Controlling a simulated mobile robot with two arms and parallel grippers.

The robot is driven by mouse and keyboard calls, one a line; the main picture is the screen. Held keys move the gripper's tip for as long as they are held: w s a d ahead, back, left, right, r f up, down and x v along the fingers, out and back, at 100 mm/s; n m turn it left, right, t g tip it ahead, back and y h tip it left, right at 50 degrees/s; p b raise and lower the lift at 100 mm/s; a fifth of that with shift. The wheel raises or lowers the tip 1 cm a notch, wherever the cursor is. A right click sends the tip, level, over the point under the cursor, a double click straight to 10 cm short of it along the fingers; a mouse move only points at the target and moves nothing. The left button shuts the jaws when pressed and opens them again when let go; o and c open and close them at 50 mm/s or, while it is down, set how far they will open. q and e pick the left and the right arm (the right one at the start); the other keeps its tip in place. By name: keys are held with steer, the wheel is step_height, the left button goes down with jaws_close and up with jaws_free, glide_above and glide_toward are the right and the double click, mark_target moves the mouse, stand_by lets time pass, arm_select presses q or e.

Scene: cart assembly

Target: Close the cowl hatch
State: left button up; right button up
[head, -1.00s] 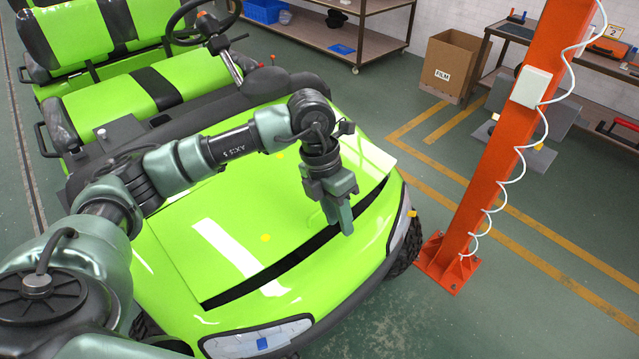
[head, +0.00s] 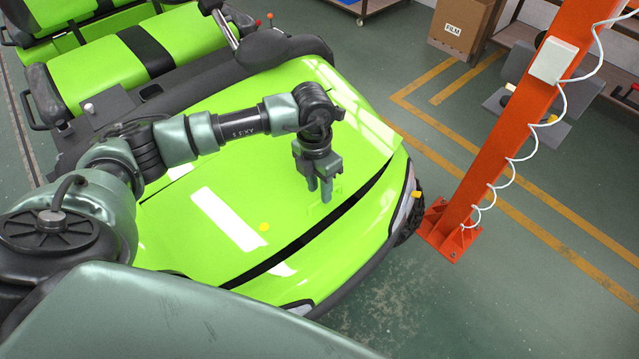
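The cowl hatch (head: 215,240) is the glossy green panel on the cart's nose. A dark gap (head: 300,240) runs along its front edge, between it and the green front body (head: 350,250), so the hatch stands slightly raised. My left gripper (head: 320,191) points down over the right part of the hatch, close to the front edge. Its two fingers are close together with nothing seen between them; I cannot tell whether they are shut or whether they touch the panel. My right gripper is not in view.
The green seats (head: 105,75) are behind the cowl. An orange post (head: 510,140) with a white coiled cable stands right of the cart. A cardboard box (head: 462,28) stands at the back.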

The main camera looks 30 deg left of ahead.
arm_select(q)
steer(key=shift+s+d+r, duration=0.1)
steer(key=shift+s+d, duration=0.05)
steer(key=shift+c, duration=0.2)
jaws_close()
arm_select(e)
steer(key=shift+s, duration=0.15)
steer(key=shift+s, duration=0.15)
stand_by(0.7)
arm_select(q)
steer(key=shift+o, duration=0.2)
jaws_free()
